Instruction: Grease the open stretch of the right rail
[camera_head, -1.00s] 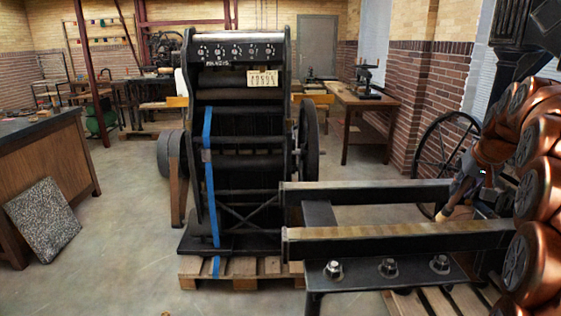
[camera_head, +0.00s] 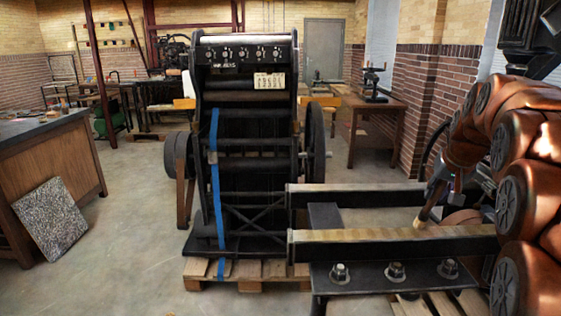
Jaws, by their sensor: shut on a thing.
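Two dark rails reach from the press to the right, a far rail (camera_head: 355,196) and a near rail (camera_head: 370,247). I cannot tell from the picture which one is the right rail. My copper arm hides the rails' right ends.
The tall black press (camera_head: 245,150) with a blue strap (camera_head: 217,190) stands on a wooden pallet (camera_head: 250,272). A bolted dark plate (camera_head: 370,275) lies below the near rail. A spoked wheel stands behind my gripper. Open floor lies at the left, beside a wooden counter (camera_head: 60,165).

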